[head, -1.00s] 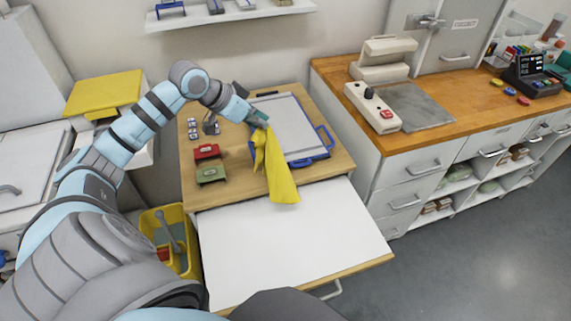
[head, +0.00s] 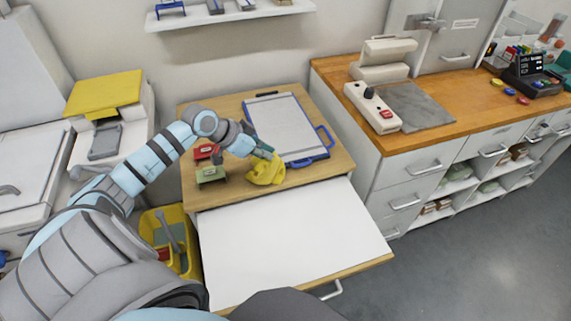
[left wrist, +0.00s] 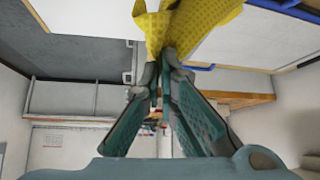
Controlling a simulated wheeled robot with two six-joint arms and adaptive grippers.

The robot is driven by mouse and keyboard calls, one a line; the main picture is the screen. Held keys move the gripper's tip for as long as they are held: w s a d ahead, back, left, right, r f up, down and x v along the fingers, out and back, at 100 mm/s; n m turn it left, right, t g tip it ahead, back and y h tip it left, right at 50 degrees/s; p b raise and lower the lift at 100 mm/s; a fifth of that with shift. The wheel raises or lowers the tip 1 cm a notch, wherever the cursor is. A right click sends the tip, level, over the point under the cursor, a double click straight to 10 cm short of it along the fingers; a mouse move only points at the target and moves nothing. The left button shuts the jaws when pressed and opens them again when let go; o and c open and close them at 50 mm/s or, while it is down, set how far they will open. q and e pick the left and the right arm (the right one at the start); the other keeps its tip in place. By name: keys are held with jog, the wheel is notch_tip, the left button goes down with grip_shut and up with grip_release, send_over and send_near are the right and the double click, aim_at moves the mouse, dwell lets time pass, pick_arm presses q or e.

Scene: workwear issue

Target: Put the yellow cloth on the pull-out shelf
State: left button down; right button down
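The yellow cloth (head: 267,173) is bunched at the tip of my left gripper (head: 264,151), over the front part of the wooden desk top. In the left wrist view the fingertips (left wrist: 165,62) are closed together on the cloth (left wrist: 190,25). I cannot tell whether the cloth touches the desk. The pull-out shelf (head: 290,240) is a white board with a wooden front edge, drawn out below the desk top. It is bare, and the cloth is just behind its back edge in the head view. My right gripper is not in view.
A blue-framed clipboard (head: 287,128) lies behind the cloth. A red stamp-like block (head: 205,151) and a green one (head: 211,173) stand left of it, near my forearm. A yellow bin (head: 158,222) is left of the shelf. A counter with a sealer-like device (head: 372,108) is at right.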

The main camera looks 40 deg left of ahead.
pick_arm(q)
jog(key=s+d+f, duration=0.3)
jog(key=d+f, duration=0.4)
jog(key=s+d+f, duration=0.3)
jog(key=d+f, duration=0.4)
jog(key=s+d+f, duration=0.4)
jog(key=d+f, duration=0.3)
jog(key=shift+d, duration=0.1)
jog(key=c, duration=1.4)
grip_release()
